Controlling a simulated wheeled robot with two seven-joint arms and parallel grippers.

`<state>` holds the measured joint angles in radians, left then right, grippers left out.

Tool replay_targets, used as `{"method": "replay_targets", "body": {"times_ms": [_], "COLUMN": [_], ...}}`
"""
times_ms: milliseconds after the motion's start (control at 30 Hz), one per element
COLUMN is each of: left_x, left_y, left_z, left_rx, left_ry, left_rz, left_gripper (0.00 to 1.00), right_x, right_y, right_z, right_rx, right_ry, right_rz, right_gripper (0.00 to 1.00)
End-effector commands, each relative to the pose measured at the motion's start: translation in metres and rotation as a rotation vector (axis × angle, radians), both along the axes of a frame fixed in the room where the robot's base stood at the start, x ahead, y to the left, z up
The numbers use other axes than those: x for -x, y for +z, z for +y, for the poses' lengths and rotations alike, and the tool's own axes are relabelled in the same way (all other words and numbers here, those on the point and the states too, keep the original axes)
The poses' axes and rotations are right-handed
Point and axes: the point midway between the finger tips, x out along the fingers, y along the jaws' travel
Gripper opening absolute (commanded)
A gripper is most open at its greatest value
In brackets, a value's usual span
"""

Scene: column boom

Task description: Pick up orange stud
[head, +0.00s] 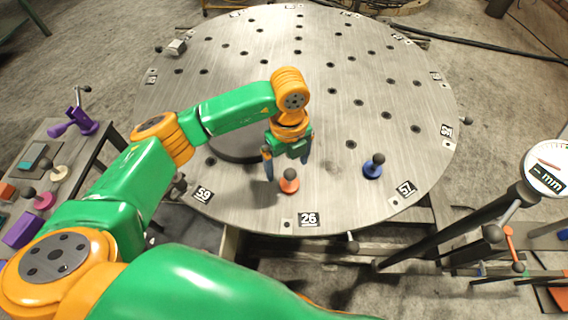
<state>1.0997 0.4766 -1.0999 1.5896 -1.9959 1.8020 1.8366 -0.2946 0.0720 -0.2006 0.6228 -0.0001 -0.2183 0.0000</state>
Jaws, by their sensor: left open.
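The orange stud (289,184) stands on the round metal table near its front edge, just behind the plate marked 26. It has an orange base and a dark ball knob on top. My left gripper (287,172) points down at the stud, with one finger to its left and the other behind and to its right. The fingers are apart, and the knob shows between them. I cannot tell whether either finger touches the stud. My right gripper is not in view.
The round table (330,110) has many dark holes. A blue stud (372,168) stands to the right of the orange one. A side bench at left holds a purple clamp (76,116) and several small parts. A dial gauge (546,166) is at right.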

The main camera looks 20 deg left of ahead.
Motion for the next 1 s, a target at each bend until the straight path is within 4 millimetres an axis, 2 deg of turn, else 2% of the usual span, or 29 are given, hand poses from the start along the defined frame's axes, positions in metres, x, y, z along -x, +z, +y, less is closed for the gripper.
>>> {"method": "replay_targets", "body": {"times_ms": [167, 267, 500, 533, 867, 1000], "left_x": [-0.001, -0.002, -0.002, -0.002, -0.002, -0.002], "left_y": [-0.032, -0.05, -0.056, -0.056, -0.056, -0.055], "left_z": [-0.002, -0.002, -0.003, -0.003, -0.003, -0.003], "left_rx": [0.001, 0.002, 0.004, 0.004, 0.004, 0.004], "left_ry": [-0.001, -0.001, -0.004, -0.004, -0.004, -0.004], "left_rz": [0.006, 0.003, 0.0, 0.0, 0.0, 0.0], "left_gripper": [0.96, 0.96, 0.96, 0.94, 0.05, 0.03], "right_x": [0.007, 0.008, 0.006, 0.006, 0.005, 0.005], "right_y": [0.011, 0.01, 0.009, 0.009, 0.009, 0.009], "right_z": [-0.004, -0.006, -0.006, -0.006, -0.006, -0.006], "right_rx": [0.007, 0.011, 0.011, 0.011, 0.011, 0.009], "right_ry": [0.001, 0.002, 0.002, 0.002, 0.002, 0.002], "right_rz": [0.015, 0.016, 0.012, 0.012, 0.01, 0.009], "right_gripper": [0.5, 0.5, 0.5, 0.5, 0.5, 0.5]}}
